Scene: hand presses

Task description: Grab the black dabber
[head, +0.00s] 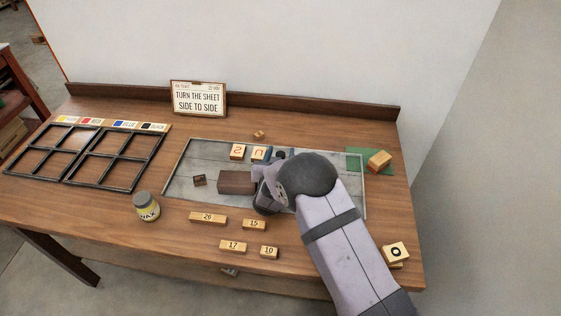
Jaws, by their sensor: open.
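My gripper (262,190) is over the grey sheet or tray (182,167) in the middle of the table, beside a brown block (237,182). Its fingers are largely hidden by my wrist and blur into dark shapes. A small dark object (280,155) shows just behind my wrist, partly covered; it may be the black dabber, but I cannot tell for sure. A small dark brown piece (199,180) lies on the left of the grey tray. Nothing is clearly seen held.
Two black divided frames (118,160) lie at left with colour labels. A wax jar (146,206) and numbered blocks (207,218) stand in front. Letter blocks (238,152) sit behind. A sign (198,98) stands at the back ledge. A green sheet (357,153) is at right.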

